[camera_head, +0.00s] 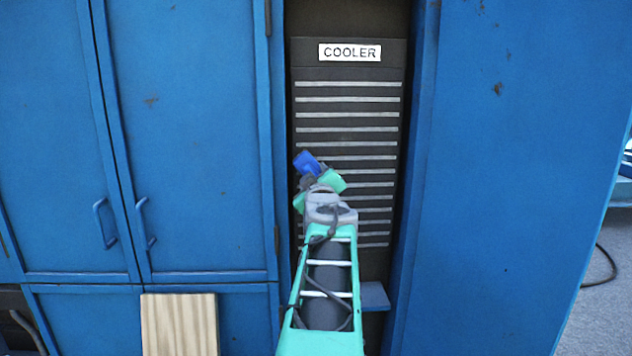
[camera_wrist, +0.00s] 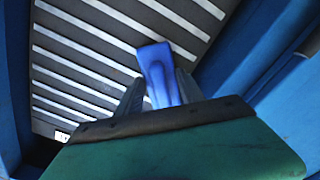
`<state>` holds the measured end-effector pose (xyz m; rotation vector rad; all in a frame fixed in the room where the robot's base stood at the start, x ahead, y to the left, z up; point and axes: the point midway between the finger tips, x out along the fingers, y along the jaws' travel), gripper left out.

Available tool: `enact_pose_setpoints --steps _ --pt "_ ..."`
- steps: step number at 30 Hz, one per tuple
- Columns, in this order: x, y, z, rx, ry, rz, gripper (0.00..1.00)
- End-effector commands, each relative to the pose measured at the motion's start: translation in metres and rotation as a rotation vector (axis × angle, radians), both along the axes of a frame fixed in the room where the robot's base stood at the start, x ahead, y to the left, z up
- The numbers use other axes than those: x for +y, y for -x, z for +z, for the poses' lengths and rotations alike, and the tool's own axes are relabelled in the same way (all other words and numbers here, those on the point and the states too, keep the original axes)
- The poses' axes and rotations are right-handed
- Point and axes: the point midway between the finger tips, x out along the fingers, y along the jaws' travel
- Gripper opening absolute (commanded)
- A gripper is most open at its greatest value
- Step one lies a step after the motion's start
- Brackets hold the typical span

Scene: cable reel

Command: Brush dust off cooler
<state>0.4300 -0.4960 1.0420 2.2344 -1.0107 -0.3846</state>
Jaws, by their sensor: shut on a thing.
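The cooler (camera_head: 348,115) is a dark upright panel with several pale horizontal slats and a white "COOLER" label (camera_head: 349,52) near its top. It also fills the upper part of the wrist view (camera_wrist: 90,58). My gripper (camera_head: 308,181) is in front of the slats, left of their middle. It is shut on a blue object (camera_head: 306,162), which shows between the two grey fingers in the wrist view (camera_wrist: 159,75). The blue object looks like a brush handle; bristles are not visible. I cannot tell whether it touches the slats. No dust is clearly visible.
Blue cabinet walls stand close on the left (camera_head: 190,130) and right (camera_head: 520,160) of the recessed cooler. A small blue ledge (camera_head: 374,296) juts out at its lower right. A wooden board (camera_head: 180,325) is at the lower left. A cable (camera_head: 603,268) lies on the floor at right.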

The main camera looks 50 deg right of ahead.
Motion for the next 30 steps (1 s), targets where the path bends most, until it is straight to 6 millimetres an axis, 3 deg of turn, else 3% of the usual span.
enact_pose_setpoints --steps 9,30 --pt "-0.021 0.027 0.002 -0.004 0.007 -0.008 0.0" --pt "-0.049 0.059 0.003 -0.003 0.006 -0.003 0.0"
